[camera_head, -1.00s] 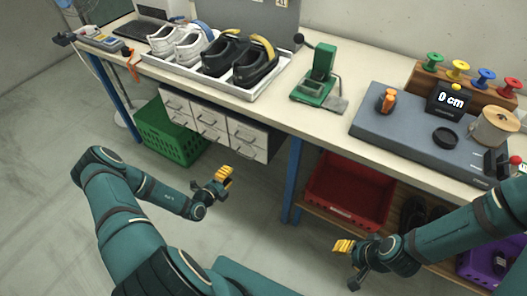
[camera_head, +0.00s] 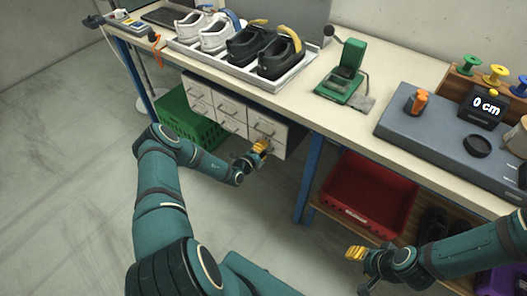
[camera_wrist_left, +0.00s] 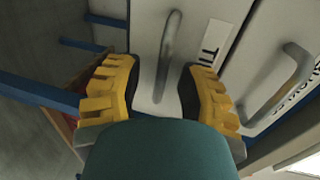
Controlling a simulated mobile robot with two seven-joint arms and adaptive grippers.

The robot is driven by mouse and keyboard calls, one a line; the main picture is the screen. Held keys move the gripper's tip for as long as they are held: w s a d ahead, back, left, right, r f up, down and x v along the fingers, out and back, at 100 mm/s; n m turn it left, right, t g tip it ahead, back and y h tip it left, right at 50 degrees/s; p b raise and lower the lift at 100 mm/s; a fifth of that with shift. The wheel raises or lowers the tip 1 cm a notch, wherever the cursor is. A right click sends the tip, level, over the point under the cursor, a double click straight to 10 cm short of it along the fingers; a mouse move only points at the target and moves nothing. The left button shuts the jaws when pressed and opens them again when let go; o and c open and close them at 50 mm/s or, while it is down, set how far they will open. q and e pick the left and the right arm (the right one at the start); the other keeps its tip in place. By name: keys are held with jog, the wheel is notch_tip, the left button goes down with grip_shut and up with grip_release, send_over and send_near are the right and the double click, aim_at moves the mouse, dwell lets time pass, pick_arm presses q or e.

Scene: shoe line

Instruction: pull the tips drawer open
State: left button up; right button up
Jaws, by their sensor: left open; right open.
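A white drawer cabinet (camera_head: 229,105) with several handled drawers hangs under the workbench; its drawers look shut. My left gripper (camera_head: 259,148) is open in front of the lower right drawer. In the left wrist view, my left gripper (camera_wrist_left: 160,88) has its yellow-padded fingers either side of a grey bar handle (camera_wrist_left: 170,50). The drawer front with this handle carries a label (camera_wrist_left: 214,44) beginning "TI", cut off by the view and partly hidden by a finger. I cannot tell whether the fingers touch the handle. My right gripper (camera_head: 356,253) is open and empty, below the bench at right.
A green crate (camera_head: 190,122) stands left of the cabinet. A blue table leg (camera_head: 309,178) is to its right, then a red bin (camera_head: 366,194) on a low shelf. A shoe tray (camera_head: 285,80) and green press (camera_head: 345,75) stand on the bench.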

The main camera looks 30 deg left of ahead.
pick_arm(q)
jog(key=shift+w, duration=0.1)
grip_shut()
jog(key=f+p+v, duration=0.2)
jog(key=v, duration=0.7)
jog(key=f+p+v, duration=0.1)
jog(key=p+v, duration=0.2)
jog(key=v, duration=0.6)
jog(key=shift+s+f, duration=0.35)
jog(key=shift+s, duration=0.05)
jog(key=shift+a, duration=0.1)
